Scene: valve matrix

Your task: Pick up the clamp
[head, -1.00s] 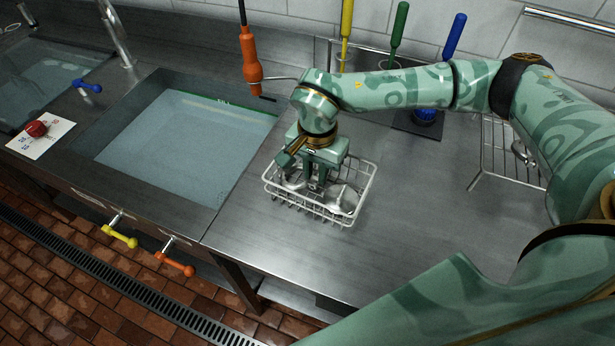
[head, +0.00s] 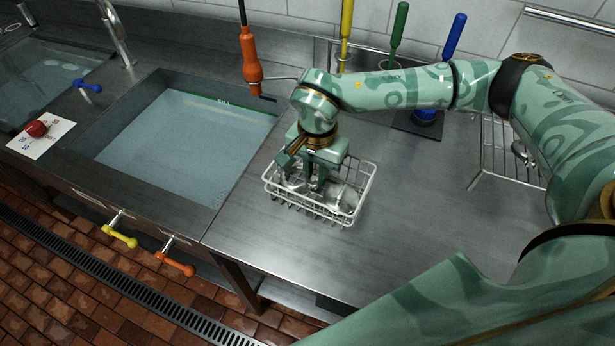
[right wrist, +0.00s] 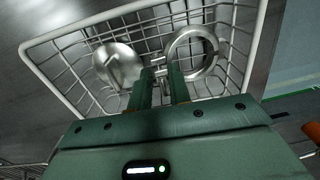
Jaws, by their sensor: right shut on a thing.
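The clamp (right wrist: 192,52), a shiny steel ring with a small bolt piece at its side, is in a white wire basket (right wrist: 85,35) in the right wrist view. My right gripper (right wrist: 160,82) points down into the basket, its two green fingers shut on the bolt piece of the clamp. In the head view, the right gripper (head: 316,184) is inside the basket (head: 362,190) and partly hides the clamp (head: 292,180). A round steel disc part (right wrist: 118,64) lies beside the clamp. My left gripper is out of view.
A sink basin (head: 185,140) with water lies left of the basket. An orange hanging handle (head: 250,62) and several coloured brushes stand behind. A wire rack (head: 500,150) is at the right. The steel counter (head: 410,225) right of the basket is clear.

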